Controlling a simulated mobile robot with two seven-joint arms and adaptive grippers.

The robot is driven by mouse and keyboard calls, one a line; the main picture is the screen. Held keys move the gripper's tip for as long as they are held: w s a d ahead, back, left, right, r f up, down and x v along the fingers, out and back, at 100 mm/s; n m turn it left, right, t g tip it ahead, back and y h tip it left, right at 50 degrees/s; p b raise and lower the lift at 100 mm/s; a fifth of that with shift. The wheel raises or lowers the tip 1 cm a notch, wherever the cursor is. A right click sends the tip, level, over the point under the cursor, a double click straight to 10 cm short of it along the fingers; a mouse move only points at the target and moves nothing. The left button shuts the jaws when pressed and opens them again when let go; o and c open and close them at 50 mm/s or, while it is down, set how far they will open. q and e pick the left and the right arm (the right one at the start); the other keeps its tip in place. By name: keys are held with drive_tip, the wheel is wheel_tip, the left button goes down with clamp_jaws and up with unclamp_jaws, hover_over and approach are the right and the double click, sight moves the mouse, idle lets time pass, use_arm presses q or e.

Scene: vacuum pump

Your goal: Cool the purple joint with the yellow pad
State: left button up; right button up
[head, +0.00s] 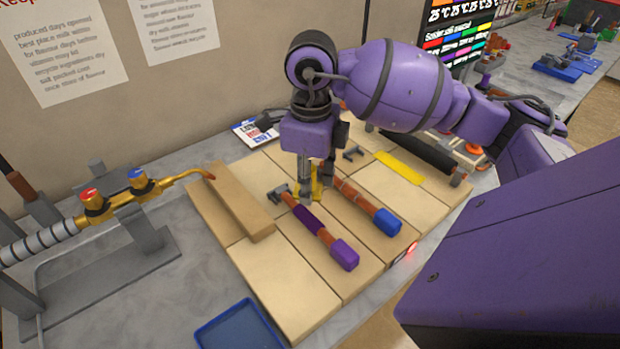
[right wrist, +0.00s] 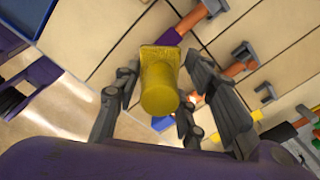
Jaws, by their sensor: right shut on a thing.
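The purple joint (head: 308,222) is a dark purple band on a copper pipe with a purple end cap (head: 344,254), lying on pale bricks. My right gripper (head: 316,190) points down just behind the joint, between this pipe and the blue-capped one. It is shut on the yellow pad (head: 318,182), mostly hidden by its fingers. In the right wrist view the pad (right wrist: 160,88) shows a round handle and a flat square base between the fingers. A bit of purple shows beside the base; I cannot tell whether they touch. My left gripper is not in view.
A copper pipe with a blue cap (head: 387,221) lies to the right. A yellow strip (head: 398,167) lies on the bricks. A brass torch (head: 140,186) stands at left beside a raised brick (head: 228,200). A blue tray (head: 238,328) is at front left.

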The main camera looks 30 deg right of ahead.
sight(311, 215)
drive_tip(key=shift+d+f, duration=0.1)
drive_tip(key=shift+f, duration=0.7)
drive_tip(key=shift+f+b, duration=0.45)
drive_tip(key=shift+f, duration=0.9)
drive_tip(key=shift+w+f+b, duration=0.1)
drive_tip(key=shift+f+b, duration=0.4)
drive_tip(key=shift+f, duration=0.65)
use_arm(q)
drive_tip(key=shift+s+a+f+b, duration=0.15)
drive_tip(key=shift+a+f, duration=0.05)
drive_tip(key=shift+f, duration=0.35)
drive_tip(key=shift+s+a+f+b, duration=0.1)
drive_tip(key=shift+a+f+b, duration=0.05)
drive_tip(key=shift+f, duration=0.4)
use_arm(e)
drive_tip(key=shift+f, duration=0.1)
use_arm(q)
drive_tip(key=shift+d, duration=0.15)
use_arm(e)
drive_tip(key=shift+c, duration=0.3)
idle(3.1)
